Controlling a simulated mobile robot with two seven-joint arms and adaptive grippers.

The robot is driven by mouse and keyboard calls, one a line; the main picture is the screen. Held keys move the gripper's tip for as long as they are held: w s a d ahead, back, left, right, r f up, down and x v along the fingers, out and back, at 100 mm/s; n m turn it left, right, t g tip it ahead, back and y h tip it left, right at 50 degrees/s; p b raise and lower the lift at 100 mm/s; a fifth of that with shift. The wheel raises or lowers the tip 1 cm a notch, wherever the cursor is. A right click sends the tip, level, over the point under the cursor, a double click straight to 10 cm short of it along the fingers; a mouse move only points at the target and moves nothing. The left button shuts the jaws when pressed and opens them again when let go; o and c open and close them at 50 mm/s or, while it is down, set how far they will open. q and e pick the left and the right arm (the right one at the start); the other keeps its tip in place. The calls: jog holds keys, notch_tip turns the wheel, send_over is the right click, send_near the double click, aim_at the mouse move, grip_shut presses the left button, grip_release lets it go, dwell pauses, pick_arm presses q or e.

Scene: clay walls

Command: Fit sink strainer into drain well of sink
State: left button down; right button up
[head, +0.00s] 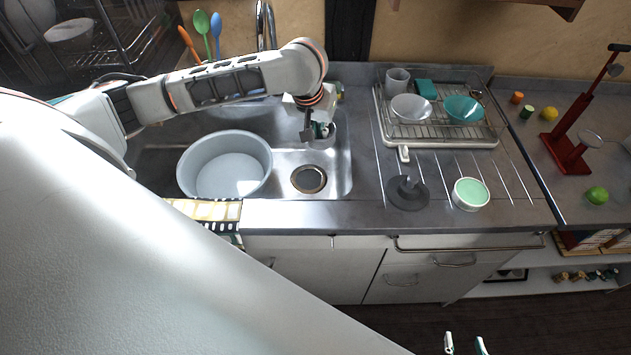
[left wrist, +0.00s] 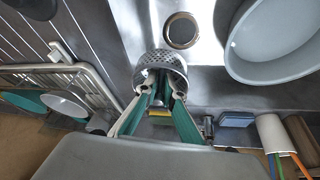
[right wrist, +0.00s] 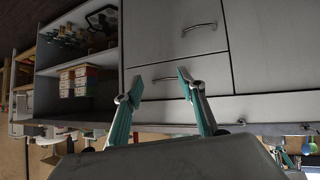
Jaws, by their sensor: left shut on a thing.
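The sink strainer (left wrist: 160,60), a perforated metal cup, is in my left gripper (left wrist: 165,97), which is shut on it. In the head view the strainer (head: 321,143) is partly hidden under my left gripper (head: 318,131), at the right back of the steel sink (head: 343,170). The drain well (head: 309,179), a dark round hole with a metal ring, lies in the sink floor, nearer the front than the strainer. In the left wrist view the drain well (left wrist: 182,30) is clear of the strainer and uncovered. My right gripper (right wrist: 160,83) is open and empty, in front of the cabinets.
A grey-blue basin (head: 225,165) stands in the sink left of the drain. The faucet (head: 266,25) rises behind.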

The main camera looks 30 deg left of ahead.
pick_arm(q)
jog(key=w+a+f+n+b, duration=0.1)
jog(key=w+a+f, duration=0.2)
jog(key=a+f, duration=0.35)
jog(key=shift+y, duration=0.4)
jog(key=f+b, duration=0.2)
jog(key=f, duration=0.5)
jog(key=f+b, duration=0.2)
jog(key=f, duration=0.4)
jog(key=d+f+b, duration=0.1)
jog(key=f+b, duration=0.1)
jog(key=f, duration=0.5)
jog(key=shift+f+b, duration=0.3)
jog(key=shift+f, duration=0.15)
pick_arm(e)
notch_tip(320, 180, down, 6)
jog(key=shift+w+d+f, duration=0.15)
jog(key=shift+w+f, duration=0.05)
jog(key=shift+w, duration=0.05)
pick_arm(q)
jog(key=c, duration=2.2)
grip_release()
jog(key=shift+f, duration=0.1)
jog(key=shift+o, duration=0.2)
pick_arm(e)
jog(key=shift+s+f, duration=0.15)
jog(key=shift+f, duration=0.05)
jog(key=shift+a, duration=0.2)
